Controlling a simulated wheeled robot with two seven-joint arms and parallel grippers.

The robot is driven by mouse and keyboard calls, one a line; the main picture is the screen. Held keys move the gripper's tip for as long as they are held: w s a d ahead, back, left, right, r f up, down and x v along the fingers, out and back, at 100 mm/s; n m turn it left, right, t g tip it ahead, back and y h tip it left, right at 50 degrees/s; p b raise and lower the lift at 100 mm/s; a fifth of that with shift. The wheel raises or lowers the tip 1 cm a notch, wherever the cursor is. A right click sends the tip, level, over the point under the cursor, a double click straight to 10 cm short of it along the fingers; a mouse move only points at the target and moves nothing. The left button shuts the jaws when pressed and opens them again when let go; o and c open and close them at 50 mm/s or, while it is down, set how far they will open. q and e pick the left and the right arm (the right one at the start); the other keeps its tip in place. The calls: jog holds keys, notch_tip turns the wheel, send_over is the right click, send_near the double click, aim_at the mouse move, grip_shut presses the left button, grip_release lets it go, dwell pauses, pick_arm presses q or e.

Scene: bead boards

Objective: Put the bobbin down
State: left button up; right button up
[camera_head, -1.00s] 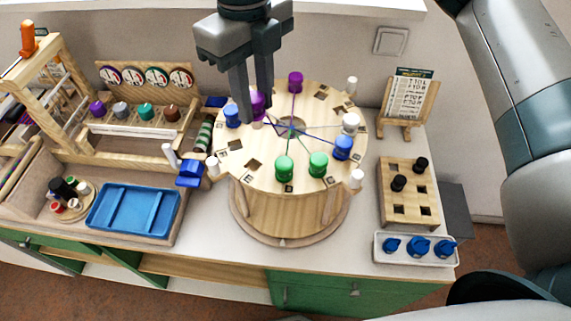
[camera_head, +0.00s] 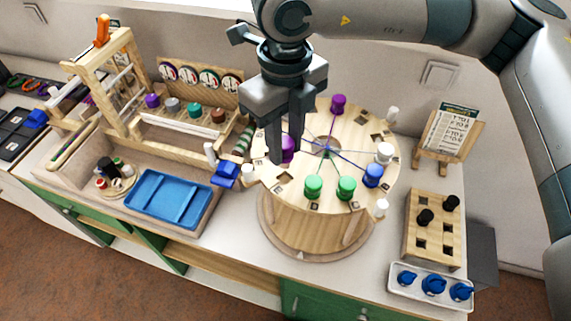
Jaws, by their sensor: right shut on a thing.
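My right gripper (camera_head: 283,158) points down at the left side of the round wooden braiding board (camera_head: 345,135). It is shut on a purple bobbin (camera_head: 288,147), which shows partly between its fingers. The bobbin is low, at about the height of the board's top; I cannot tell whether it touches the board. Another purple bobbin (camera_head: 338,104) stands at the back. Two green bobbins (camera_head: 313,187) stand at the front. A blue bobbin (camera_head: 373,175) and a white one (camera_head: 384,152) stand at the right. Coloured threads run to the board's middle. My left gripper is out of view.
A blue tray (camera_head: 160,198) and a wooden rack with spools stand at the left. A wooden block with black pegs (camera_head: 424,240), a white tray with blue knobs (camera_head: 398,285) and a card stand (camera_head: 450,132) are at the right. White pegs stand at the board's rim.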

aim_at(285, 166)
notch_tip(285, 166, down, 2)
jog(key=shift+f+p, duration=0.1)
jog(key=shift+p, duration=0.25)
jog(key=shift+f, duration=0.35)
notch_tip(285, 166, down, 2)
jog(key=shift+f+p, duration=0.2)
jog(key=shift+p, duration=0.6)
jog(key=shift+f, duration=0.65)
